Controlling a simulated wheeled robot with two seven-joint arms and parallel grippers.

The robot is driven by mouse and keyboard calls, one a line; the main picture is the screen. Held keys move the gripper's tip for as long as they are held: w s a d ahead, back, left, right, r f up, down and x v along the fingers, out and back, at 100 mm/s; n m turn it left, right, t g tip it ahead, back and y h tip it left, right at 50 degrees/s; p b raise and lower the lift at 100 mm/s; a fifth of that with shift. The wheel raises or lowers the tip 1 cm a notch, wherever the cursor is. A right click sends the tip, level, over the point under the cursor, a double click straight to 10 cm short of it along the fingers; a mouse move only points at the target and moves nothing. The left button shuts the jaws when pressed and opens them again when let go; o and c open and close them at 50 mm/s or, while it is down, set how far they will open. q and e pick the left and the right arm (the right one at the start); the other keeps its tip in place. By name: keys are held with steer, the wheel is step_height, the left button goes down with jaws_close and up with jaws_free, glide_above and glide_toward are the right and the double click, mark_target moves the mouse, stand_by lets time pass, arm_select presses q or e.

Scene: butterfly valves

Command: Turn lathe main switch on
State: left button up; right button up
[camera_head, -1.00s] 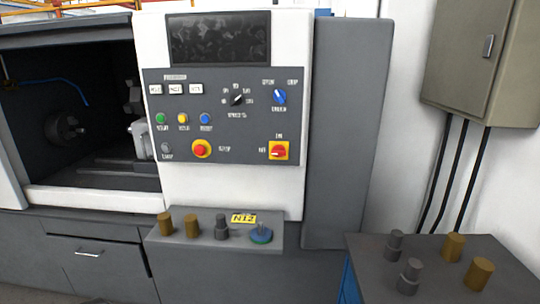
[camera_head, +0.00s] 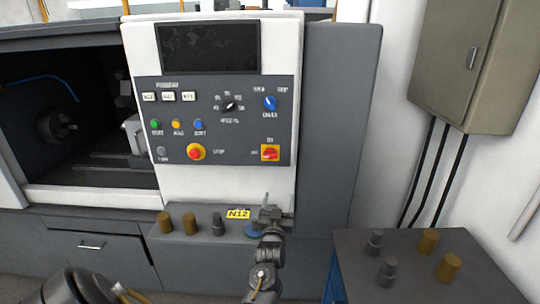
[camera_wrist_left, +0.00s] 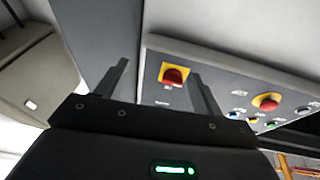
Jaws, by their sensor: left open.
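The lathe main switch (camera_head: 270,153) is a red knob on a yellow square plate, low on the right of the grey control panel (camera_head: 210,120). Small labels sit above it and to its left; its handle looks roughly level, but the exact angle is hard to tell. My left gripper (camera_head: 272,216) is open and empty in front of the machine, below the switch in the head view. In the left wrist view, the switch (camera_wrist_left: 174,77) shows between the two fingers of the left gripper (camera_wrist_left: 158,70), beyond them and apart from them. My right gripper is not in view.
A red stop button (camera_head: 195,152) on yellow sits left of the switch, also seen in the wrist view (camera_wrist_left: 266,102). A blue selector (camera_head: 270,103) is above. A ledge (camera_head: 176,240) with several small parts lies below. A table (camera_head: 420,280) with cylinders stands at right.

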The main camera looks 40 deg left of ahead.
mark_target(270, 157)
arm_select(q)
step_height(270, 157, up, 7)
steer(key=s+a+n+y, duration=0.2)
steer(key=a+y, duration=0.1)
steer(key=p+x, duration=0.3)
steer(key=x, duration=0.6)
steer(key=shift+w+p, duration=0.15)
steer(key=shift+p, duration=0.25)
steer(key=shift+w+a+r, duration=0.25)
steer(key=shift+w+a, duration=0.1)
steer(key=shift+w, duration=0.2)
steer(key=c, duration=1)
